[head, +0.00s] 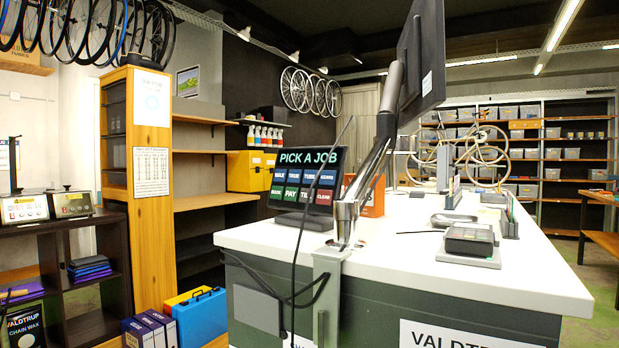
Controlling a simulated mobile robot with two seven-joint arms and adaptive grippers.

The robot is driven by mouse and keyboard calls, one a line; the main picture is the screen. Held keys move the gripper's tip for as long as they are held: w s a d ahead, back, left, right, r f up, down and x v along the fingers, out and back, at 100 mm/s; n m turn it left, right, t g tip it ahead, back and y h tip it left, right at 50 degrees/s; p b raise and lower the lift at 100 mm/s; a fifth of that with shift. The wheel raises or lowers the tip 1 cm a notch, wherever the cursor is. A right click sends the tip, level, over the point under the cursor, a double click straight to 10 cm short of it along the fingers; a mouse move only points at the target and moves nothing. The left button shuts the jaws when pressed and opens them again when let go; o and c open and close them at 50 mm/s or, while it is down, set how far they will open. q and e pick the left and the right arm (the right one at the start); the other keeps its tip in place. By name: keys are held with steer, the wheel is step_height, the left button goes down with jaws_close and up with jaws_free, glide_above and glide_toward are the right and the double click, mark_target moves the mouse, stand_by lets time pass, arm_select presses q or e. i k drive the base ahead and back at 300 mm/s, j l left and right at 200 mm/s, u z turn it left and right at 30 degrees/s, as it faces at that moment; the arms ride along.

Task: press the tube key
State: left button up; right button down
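A tilted touch screen (309,157) headed "PICK A JOB" stands on the left end of the white counter (420,255). It shows two rows of keys. The tube key (309,177) is a blue key in the upper row, third from the left, and its small label seems to read "TUBE". The true key (293,177) is to its left. The lower row includes a pay key (291,193) and a red clear key (324,197).
A monitor arm (368,160) and a hanging black cable (299,250) rise just right of and in front of the screen. A card terminal (469,242) sits farther right on the counter. A blue case (200,315) stands on the left, below counter height.

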mark_target(308, 175)
steer(key=i+j+z, duration=0.2)
steer(key=j+z, duration=0.7)
steer(key=j, duration=0.25)
steer(key=j+z, duration=0.5)
steer(key=i+j, duration=0.05)
steer(key=j, duration=0.1)
